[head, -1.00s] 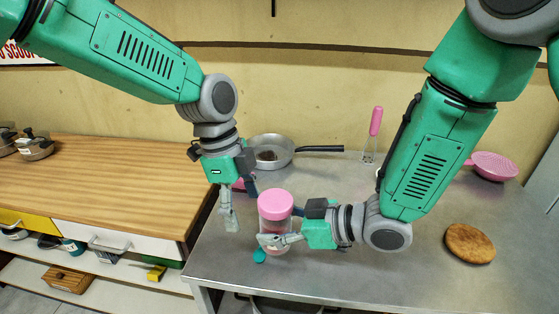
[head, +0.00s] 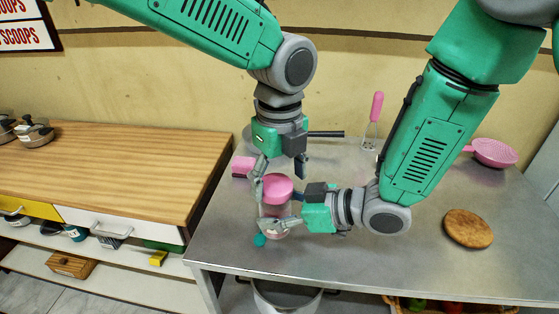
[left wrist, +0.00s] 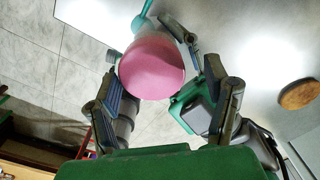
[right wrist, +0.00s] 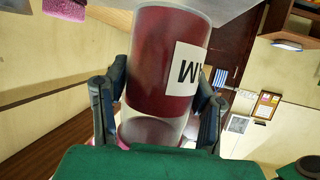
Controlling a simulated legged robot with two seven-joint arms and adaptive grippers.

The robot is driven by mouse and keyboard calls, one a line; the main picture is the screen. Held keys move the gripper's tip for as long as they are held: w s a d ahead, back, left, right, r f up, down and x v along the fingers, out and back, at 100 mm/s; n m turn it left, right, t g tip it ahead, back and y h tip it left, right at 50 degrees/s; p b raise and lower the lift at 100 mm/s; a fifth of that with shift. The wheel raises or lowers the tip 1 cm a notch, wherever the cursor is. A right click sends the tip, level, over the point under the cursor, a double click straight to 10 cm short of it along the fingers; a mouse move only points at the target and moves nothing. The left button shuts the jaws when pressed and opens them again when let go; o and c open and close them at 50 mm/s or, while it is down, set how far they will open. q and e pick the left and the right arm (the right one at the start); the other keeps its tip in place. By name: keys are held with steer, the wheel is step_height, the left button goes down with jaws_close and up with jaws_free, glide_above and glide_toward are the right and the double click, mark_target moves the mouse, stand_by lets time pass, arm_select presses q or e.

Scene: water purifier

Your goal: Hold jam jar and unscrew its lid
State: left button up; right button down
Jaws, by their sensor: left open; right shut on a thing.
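The jam jar (head: 272,212) is clear with a pink lid (head: 278,188) and stands near the front left of the metal table. In the right wrist view the jar (right wrist: 165,60) shows dark red jam and a white label. My right gripper (head: 285,226) is shut on the jar's body from the right. My left gripper (head: 280,172) points down from above, open, its fingers on either side of the lid. In the left wrist view the pink lid (left wrist: 152,66) lies between the open fingers. Whether a finger touches the lid I cannot tell.
A teal object (head: 260,240) lies beside the jar's base. A pink block (head: 242,166) is behind it at left.

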arm_select(q)
steer(key=shift+d+f, duration=0.25)
steer(key=shift+f, duration=0.25)
steer(key=shift+c, duration=0.4)
steer(key=c, duration=1.1)
steer(key=n, duration=0.3)
steer(key=shift+w+n, duration=0.1)
steer(key=shift+n, duration=0.2)
steer(key=shift+c, duration=0.2)
steer(key=n, duration=0.3)
steer(key=shift+d+r, duration=0.1)
steer(key=shift+d, duration=0.05)
steer(key=o, duration=1.3)
steer(key=shift+w, duration=0.1)
steer(key=shift+a, duration=0.2)
